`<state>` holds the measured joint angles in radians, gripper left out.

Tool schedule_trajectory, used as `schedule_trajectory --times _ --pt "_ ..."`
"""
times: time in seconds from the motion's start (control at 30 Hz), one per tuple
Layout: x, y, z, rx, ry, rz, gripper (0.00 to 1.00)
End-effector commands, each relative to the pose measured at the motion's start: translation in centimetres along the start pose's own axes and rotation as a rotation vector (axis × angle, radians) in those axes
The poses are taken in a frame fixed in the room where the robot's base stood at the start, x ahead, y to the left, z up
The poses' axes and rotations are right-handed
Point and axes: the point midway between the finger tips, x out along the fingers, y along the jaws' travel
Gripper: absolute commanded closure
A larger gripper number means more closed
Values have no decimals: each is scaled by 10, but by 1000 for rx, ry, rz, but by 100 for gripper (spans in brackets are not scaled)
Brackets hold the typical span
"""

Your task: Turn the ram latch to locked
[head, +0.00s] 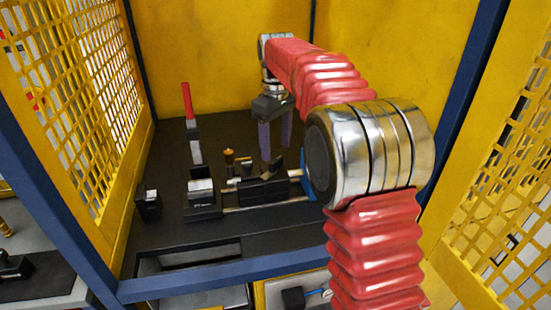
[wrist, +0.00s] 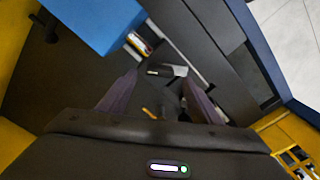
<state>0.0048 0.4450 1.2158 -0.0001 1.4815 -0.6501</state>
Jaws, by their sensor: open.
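My gripper (head: 277,153) is open and points down, its two dark purple fingers apart with nothing between them. It hangs above and behind the right part of the black tube fixture (head: 262,191). The wrist view shows the open fingers (wrist: 160,79) with dark fixture parts beyond them. The ram latch is not clearly identifiable. A small brass-topped post (head: 229,157) stands on the fixture, left of my gripper. A lever with a red handle (head: 187,101) stands upright farther left. My fingers appear to touch neither one.
Steel rods (head: 259,206) run along the fixture to a blue block (head: 308,184), partly hidden by my arm; the block also shows in the wrist view (wrist: 95,20). Yellow mesh walls (head: 85,110) bound both sides. A small black block (head: 148,206) stands at left.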

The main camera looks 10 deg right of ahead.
Motion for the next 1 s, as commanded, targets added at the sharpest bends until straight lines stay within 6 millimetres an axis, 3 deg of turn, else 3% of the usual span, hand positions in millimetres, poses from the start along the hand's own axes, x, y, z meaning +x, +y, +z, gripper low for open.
schedule_trajectory --times 0.3,0.7,1.0 --pt "43 0 0 0 -1 0 41" --pt "50 0 0 0 1 0 41" --pt "50 0 0 0 1 0 62"
